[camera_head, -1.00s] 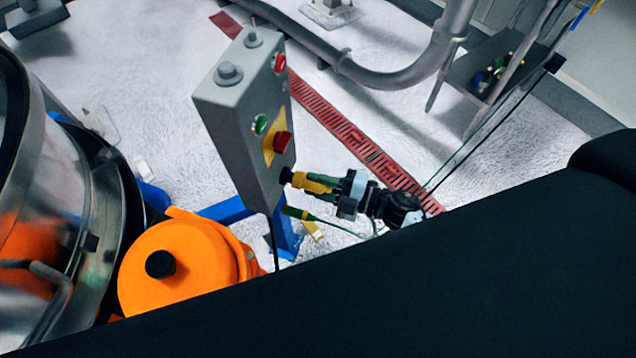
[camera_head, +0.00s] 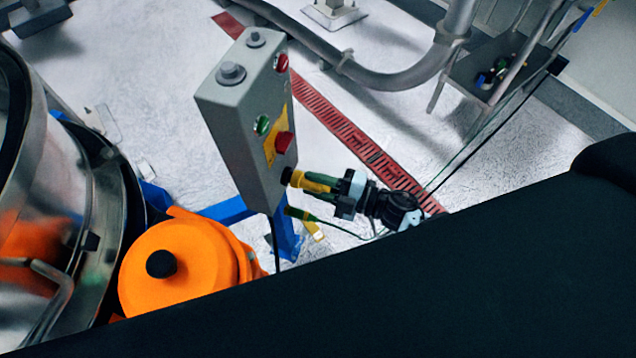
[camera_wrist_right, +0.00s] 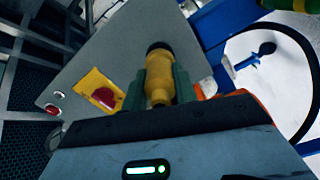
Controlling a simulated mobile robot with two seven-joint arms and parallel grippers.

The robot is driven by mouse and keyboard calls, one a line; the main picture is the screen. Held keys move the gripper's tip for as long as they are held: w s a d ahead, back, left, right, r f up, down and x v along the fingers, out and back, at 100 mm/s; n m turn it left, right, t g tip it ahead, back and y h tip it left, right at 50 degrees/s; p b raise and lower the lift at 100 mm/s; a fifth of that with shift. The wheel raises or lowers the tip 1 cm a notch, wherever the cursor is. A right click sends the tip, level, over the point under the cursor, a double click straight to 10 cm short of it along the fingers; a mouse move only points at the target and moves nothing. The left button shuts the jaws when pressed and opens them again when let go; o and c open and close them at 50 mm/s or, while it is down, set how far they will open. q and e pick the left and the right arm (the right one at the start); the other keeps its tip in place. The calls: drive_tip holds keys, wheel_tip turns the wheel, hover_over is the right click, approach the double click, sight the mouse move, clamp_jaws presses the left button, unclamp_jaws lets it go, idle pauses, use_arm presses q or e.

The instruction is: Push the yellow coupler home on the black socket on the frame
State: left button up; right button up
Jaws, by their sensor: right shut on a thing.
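The yellow coupler (camera_head: 296,179) is at the side of the grey box, its front end at the black socket (camera_head: 286,175). It also shows in the right wrist view (camera_wrist_right: 158,75), pointing at the box, with the dark socket ring (camera_wrist_right: 159,46) at its tip. The two look in contact, but I cannot tell how deeply the coupler is seated. My right gripper (camera_head: 322,185) is shut on the coupler, with green fingertips on both sides of it in the wrist view (camera_wrist_right: 160,85). My left gripper is not in view.
The grey control box (camera_head: 238,130) carries red and green buttons. A green-and-yellow connector (camera_head: 298,213) on a cable is just below my right gripper. An orange lidded housing (camera_head: 205,265) and a large metal drum (camera_head: 50,190) stand at left.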

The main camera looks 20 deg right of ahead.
drive_tip(key=shift+w+a, duration=0.3)
drive_tip(key=shift+a, duration=0.1)
idle(0.3)
drive_tip(key=o, duration=1.1)
drive_tip(key=v, duration=0.8)
drive_tip(key=shift+b, duration=0.3)
